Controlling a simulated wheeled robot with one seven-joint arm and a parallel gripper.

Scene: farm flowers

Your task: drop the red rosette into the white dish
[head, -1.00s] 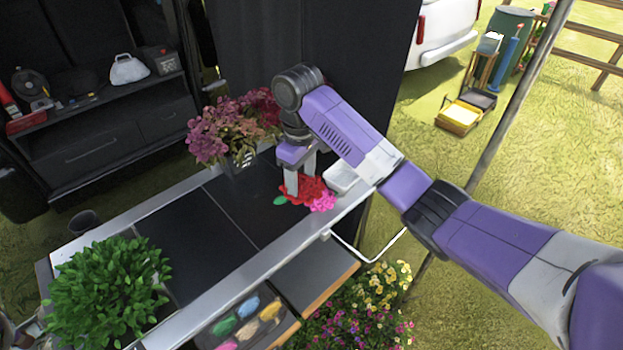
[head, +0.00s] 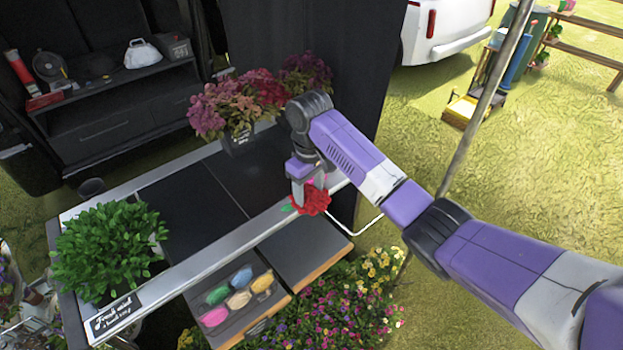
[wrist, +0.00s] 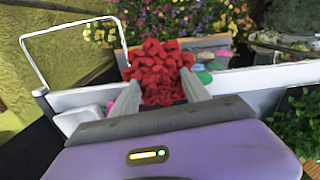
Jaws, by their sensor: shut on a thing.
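My gripper (head: 308,190) is shut on the red rosette (head: 312,202), held near the front right edge of the stall table. In the wrist view the red rosette (wrist: 158,72) sits between the two fingers. The white dish (wrist: 75,121) shows at the left of the wrist view, apart from the rosette. In the head view the dish is mostly hidden behind my gripper and arm.
A pink bloom (wrist: 110,106) lies by the dish. Potted flowers (head: 238,110) stand at the table's back, a leafy green plant (head: 108,245) at its left. Coloured pieces (head: 238,298) lie on a lower shelf. The dark tabletop (head: 190,210) is largely clear.

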